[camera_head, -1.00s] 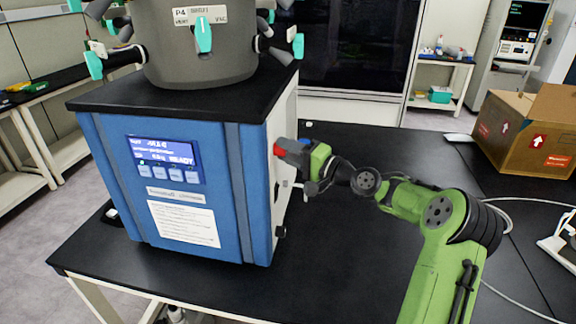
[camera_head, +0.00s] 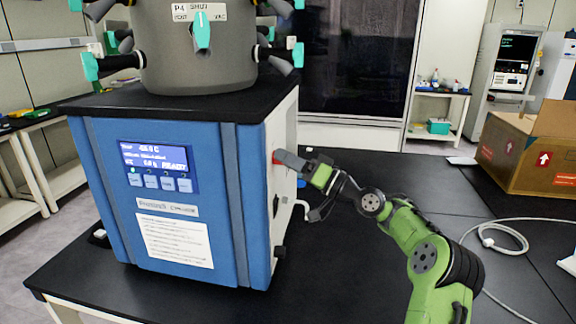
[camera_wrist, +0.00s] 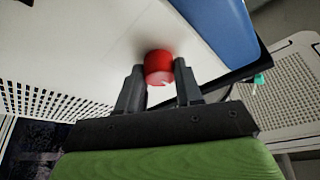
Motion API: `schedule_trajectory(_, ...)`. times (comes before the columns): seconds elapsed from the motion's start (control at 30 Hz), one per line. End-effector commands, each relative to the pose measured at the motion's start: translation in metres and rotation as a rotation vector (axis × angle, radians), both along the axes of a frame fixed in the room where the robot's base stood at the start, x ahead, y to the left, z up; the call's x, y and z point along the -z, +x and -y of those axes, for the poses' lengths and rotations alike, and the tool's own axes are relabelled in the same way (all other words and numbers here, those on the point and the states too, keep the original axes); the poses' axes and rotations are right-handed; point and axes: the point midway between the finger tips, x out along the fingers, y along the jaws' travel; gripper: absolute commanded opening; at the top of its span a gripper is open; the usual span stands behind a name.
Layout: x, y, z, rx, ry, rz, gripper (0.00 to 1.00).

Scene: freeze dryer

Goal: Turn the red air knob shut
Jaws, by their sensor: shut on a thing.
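The red air knob (camera_wrist: 159,67) sticks out from the white side panel of the blue freeze dryer (camera_head: 180,195). In the head view only a small bit of the red knob (camera_head: 276,157) shows at the panel's upper part. My gripper (camera_wrist: 160,85) is shut on the red knob, with one dark finger on each side of it in the wrist view. In the head view my gripper (camera_head: 285,160) reaches the panel from the right and hides most of the knob. A pale mark shows on the knob's face.
A grey drum (camera_head: 195,50) with several teal-handled valves stands on the dryer's black top. A cardboard box (camera_head: 530,150) stands at the right of the black table. A pale cable (camera_head: 500,235) lies coiled right of my arm. The table front is clear.

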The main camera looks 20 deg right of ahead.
Motion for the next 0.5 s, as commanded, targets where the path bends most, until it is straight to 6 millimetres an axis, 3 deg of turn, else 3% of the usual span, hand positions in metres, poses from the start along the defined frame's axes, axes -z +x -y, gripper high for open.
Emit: schedule_trajectory(0.5,0.0036,0.0004,0.0001,-0.003,-0.023,0.020,0.05)
